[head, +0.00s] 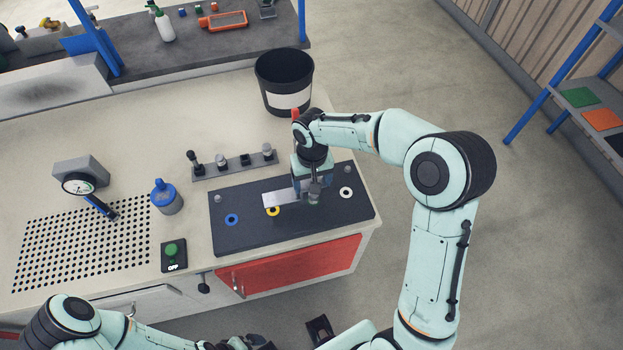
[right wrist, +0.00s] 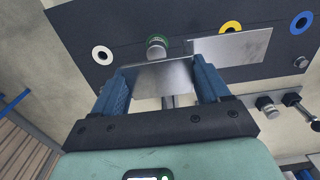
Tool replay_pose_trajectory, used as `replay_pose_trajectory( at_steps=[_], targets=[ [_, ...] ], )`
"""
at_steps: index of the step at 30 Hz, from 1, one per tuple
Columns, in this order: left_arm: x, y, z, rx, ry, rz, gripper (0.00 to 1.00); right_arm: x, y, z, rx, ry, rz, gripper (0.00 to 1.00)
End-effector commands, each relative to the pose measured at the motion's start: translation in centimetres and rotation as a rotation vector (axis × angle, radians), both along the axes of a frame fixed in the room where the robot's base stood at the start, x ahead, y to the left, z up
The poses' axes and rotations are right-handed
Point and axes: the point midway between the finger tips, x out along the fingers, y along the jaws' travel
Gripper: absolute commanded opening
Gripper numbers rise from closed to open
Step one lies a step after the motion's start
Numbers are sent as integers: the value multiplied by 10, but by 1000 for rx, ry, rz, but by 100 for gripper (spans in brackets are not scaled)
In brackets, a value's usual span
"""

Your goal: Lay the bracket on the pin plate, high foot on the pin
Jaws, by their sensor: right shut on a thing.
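The pin plate (head: 235,240) is a dark slab on the bench, with blue, yellow and white rings; it also fills the top of the right wrist view (right wrist: 115,22). The bracket (head: 278,199) is bare bent metal. My right gripper (head: 309,194) is shut on it above the plate, and its flat end reaches left, partly over the yellow ring. In the right wrist view the bracket (right wrist: 235,47) passes beside a pin with a green ring (right wrist: 157,46). I cannot tell whether it touches pin or plate. My left gripper (head: 240,344) is partly cut off at the bottom edge; its jaws are unclear.
A rail with several knobs (head: 235,166) stands behind the plate. A black bin (head: 285,80) stands behind. The bench's right edge is close to the plate.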

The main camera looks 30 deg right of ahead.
Motion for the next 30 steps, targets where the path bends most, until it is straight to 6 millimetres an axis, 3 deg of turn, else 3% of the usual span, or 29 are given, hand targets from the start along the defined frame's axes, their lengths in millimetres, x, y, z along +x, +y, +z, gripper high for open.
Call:
replay_pose_trajectory(
  at_steps=[18,30],
  targets=[
    [-13,0,-33,0,15,0,100,0,0,-44,1,-1,0,25],
    [-14,0,-35,0,16,0,100,1,0,-47,0,-3,0,25]
  ],
)
